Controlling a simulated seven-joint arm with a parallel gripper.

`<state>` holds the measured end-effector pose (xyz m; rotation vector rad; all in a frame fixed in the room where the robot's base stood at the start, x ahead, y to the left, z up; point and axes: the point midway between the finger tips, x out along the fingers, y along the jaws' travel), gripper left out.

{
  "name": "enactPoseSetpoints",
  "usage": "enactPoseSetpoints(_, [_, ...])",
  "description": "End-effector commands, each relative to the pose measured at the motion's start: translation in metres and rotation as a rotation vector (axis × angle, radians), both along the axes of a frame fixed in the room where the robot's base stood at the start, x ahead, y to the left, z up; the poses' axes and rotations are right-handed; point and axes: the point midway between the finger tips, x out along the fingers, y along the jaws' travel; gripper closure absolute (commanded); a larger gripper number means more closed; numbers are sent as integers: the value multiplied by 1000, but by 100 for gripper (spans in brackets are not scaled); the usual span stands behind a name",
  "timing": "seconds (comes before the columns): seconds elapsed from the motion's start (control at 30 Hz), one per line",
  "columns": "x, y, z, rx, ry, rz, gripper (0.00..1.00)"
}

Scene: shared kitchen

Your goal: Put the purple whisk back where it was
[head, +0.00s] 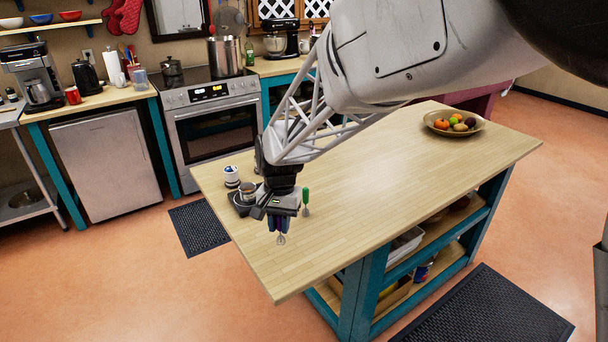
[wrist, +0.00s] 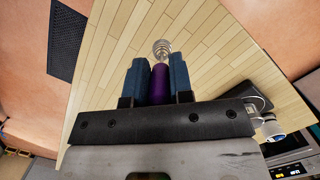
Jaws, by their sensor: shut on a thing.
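My gripper (head: 279,226) is over the near left part of the wooden island top. In the wrist view its two blue fingers (wrist: 160,82) are shut on the purple handle of the whisk (wrist: 159,86). The whisk's wire head (wrist: 162,48) points out past the fingertips. In the head view the wire head (head: 281,240) hangs below the fingers; I cannot tell whether it touches the wood. A green-handled utensil (head: 306,197) is just right of my gripper in the head view.
A dark tray or scale (head: 241,208) with a small metal cup (head: 247,188) is just left of my gripper. A white and blue container (head: 232,177) stands behind it. A fruit bowl (head: 434,128) is at the far right. The island's middle (head: 370,170) is clear.

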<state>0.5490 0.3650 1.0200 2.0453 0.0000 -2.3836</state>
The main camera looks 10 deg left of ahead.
Motion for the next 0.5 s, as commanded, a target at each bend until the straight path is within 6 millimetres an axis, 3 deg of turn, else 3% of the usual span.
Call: enactPoseSetpoints(0.5, [60,40,-7,0,0,0,100])
